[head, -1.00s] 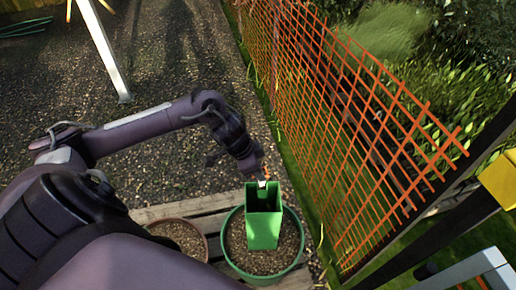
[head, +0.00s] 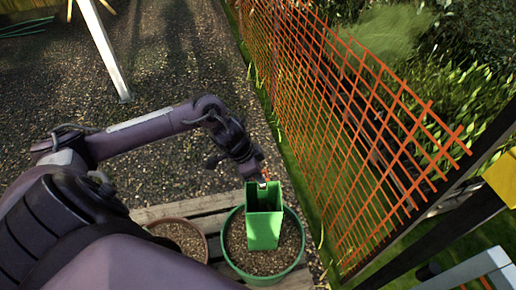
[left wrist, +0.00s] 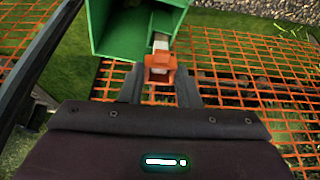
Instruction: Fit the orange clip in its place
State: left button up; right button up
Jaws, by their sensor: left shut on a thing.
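The orange clip (left wrist: 160,66) is between the fingers of my left gripper (left wrist: 160,88), which is shut on it. A pale strip (left wrist: 161,42) shows just beyond the clip, against the green square pot (left wrist: 111,34). In the head view the green pot (head: 263,229) stands upright, open at the top, and my left gripper (head: 265,180) is at its far rim. The clip is small and partly hidden there. I cannot tell whether it touches the rim. My right gripper is not in view.
The pot stands in a wide round green planter (head: 233,262) of soil on wooden slats (head: 205,222). A brown round planter (head: 203,236) is to its left. Orange mesh fencing (head: 345,130) runs along the right. Gravel lies beyond, at upper left.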

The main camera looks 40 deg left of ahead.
pick_arm(q)
jog(key=shift+f, duration=0.1)
jog(key=shift+s+a+f+b, duration=0.15)
jog(key=shift+f+b, duration=0.3)
jog(key=shift+f, duration=1)
jog(key=shift+s+f, duration=0.1)
jog(key=shift+f, duration=0.45)
jog(key=o, duration=1)
jog(key=shift+r, duration=0.1)
jog(key=v, duration=0.7)
jog(key=shift+r+p, duration=0.3)
